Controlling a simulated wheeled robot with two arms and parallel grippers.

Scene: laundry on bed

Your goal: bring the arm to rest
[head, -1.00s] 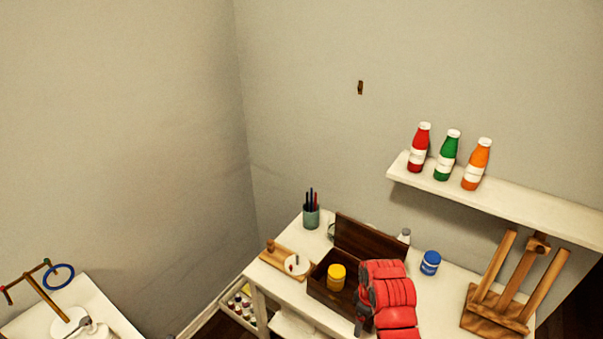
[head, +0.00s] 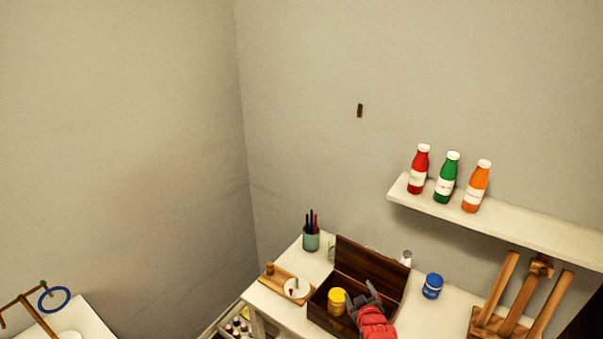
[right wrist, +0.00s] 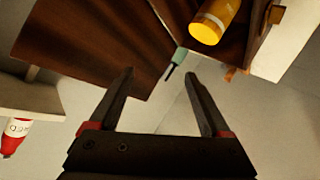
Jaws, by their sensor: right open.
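My right gripper (head: 362,298) is open and empty, over the right part of an open dark wooden box (head: 322,318) on the white table. In the right wrist view its two dark fingers (right wrist: 159,74) stand apart with nothing between them. A yellow jar (head: 337,301) is in the box, left of the gripper and apart from it; it also shows at the top of the right wrist view (right wrist: 214,22). The box's raised lid (head: 368,266) is behind the gripper. My left gripper is not in view.
A blue jar (head: 432,286) and a wooden easel (head: 515,300) stand to the right. A pen cup (head: 311,239) and a wooden tray (head: 273,281) are to the left. A wall shelf (head: 510,224) holds a red, a green and an orange bottle (head: 476,187).

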